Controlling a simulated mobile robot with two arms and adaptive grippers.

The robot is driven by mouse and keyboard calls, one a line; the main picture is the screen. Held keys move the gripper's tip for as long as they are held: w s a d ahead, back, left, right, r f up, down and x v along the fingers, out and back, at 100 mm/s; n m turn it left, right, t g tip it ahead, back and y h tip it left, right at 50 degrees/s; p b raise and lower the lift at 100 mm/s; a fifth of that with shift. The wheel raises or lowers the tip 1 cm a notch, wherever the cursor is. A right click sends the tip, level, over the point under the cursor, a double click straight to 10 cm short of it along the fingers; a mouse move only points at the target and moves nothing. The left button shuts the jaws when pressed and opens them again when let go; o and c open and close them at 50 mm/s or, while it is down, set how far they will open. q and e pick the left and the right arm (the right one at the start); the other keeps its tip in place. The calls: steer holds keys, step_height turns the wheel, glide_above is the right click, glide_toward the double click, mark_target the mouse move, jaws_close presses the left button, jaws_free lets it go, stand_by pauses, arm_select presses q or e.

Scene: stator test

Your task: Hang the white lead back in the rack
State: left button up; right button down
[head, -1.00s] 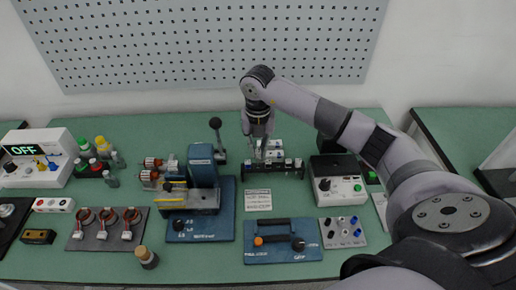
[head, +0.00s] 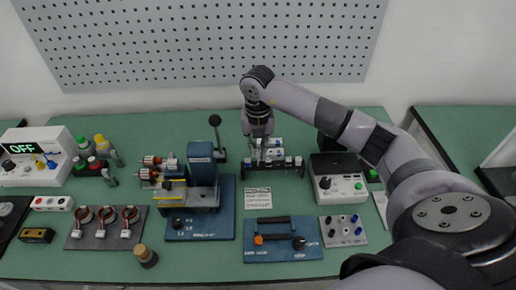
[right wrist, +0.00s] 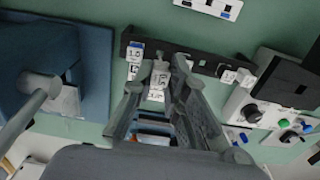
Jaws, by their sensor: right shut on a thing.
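The rack is a dark bar (head: 287,167) with several light-topped, labelled items along it, on the green bench right of centre. It also shows in the right wrist view (right wrist: 202,60). My right gripper (head: 261,160) points down at the rack's left half. In the right wrist view its fingers (right wrist: 160,85) are closed around a white piece, the white lead (right wrist: 159,76), right at the rack bar. Whether the lead is seated in a slot or just in front of it I cannot tell. The rest of the lead is hidden by the fingers. My left gripper is not in view.
A blue press with a lever (head: 203,165) stands left of the rack. A tester box with a green button (head: 338,181) stands to the right. A white card (head: 258,199) and a blue panel with a handle (head: 283,250) lie in front. White sockets (right wrist: 211,6) lie behind the rack.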

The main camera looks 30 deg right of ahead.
mark_target(258, 157)
steer(key=shift+f, duration=0.15)
steer(key=shift+f+b, duration=0.7)
steer(key=shift+f, duration=0.2)
steer(key=shift+f+b, duration=0.7)
steer(key=shift+f, duration=0.25)
steer(key=c, duration=1.5)
jaws_free()
steer(key=shift+s, duration=0.1)
step_height(258, 157, up, 12)
steer(key=shift+r, duration=0.1)
